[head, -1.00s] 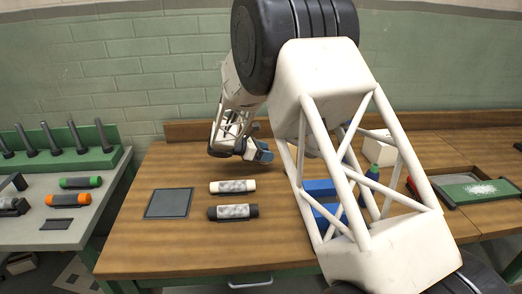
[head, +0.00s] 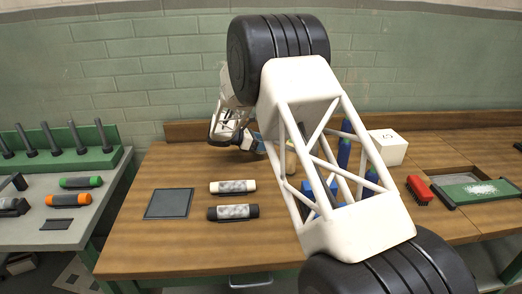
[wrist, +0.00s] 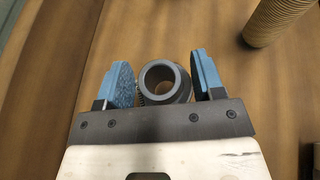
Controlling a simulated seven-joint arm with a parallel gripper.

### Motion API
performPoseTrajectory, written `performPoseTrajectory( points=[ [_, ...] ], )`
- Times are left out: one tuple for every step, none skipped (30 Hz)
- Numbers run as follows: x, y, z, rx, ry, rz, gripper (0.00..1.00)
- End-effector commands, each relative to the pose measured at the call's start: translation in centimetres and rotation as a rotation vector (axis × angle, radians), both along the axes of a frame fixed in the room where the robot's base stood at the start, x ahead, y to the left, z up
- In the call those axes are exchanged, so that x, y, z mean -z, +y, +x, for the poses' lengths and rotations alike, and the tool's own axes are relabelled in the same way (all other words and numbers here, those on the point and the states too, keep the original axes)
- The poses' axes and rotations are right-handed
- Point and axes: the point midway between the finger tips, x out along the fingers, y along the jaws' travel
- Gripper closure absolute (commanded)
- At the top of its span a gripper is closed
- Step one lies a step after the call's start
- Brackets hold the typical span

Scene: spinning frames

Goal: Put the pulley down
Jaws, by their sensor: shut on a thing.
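The pulley (wrist: 183,86) is a dark grey ring with a round hole, seen end-on in the wrist view. It sits between the two blue fingers of my gripper (wrist: 162,78), which is shut on it. In the head view my gripper (head: 256,143) is over the back of the wooden table, near the wall. The pulley cannot be made out there. Whether it touches the table is unclear.
A dark square pad (head: 169,203), a white roll (head: 232,187) and a black roll (head: 233,212) lie on the wooden table (head: 160,245). A ribbed tan cylinder (wrist: 268,20) stands near my gripper. A white box (head: 388,147) and red brush (head: 419,190) are to the right.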

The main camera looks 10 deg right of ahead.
Motion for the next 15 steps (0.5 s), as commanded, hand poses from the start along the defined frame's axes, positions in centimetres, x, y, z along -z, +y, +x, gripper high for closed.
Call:
performPoseTrajectory(
  points=[
    [0.0, 0.0, 0.0, 0.0, 0.0, 0.0, 0.65],
    [0.0, 0.0, 0.0, 0.0, 0.0, 0.0, 0.65],
    [0.1, 0.0, 0.0, 0.0, 0.0, 0.0, 0.65],
    [0.2, 0.0, 0.0, 0.0, 0.0, 0.0, 0.65],
    [0.4, 0.0, 0.0, 0.0, 0.0, 0.0, 0.65],
    [0.7, 0.0, 0.0, 0.0, 0.0, 0.0, 0.65],
    [0.9, 0.0, 0.0, 0.0, 0.0, 0.0, 0.65],
    [1.2, 0.0, 0.0, 0.0, 0.0, 0.0, 0.65],
    [1.7, 0.0, 0.0, 0.0, 0.0, 0.0, 0.65],
    [2.0, 0.0, 0.0, 0.0, 0.001, 0.001, 0.65],
    [2.3, 0.0, 0.0, 0.0, 0.001, 0.001, 0.65],
    [2.7, 0.0, 0.0, 0.0, 0.001, 0.001, 0.65],
    [2.9, 0.0, 0.0, 0.0, 0.0, 0.001, 0.65],
    [3.2, 0.0, 0.0, 0.0, 0.0, 0.001, 0.65],
    [3.3, 0.0, 0.0, 0.0, -0.001, 0.001, 0.65]
  ],
)
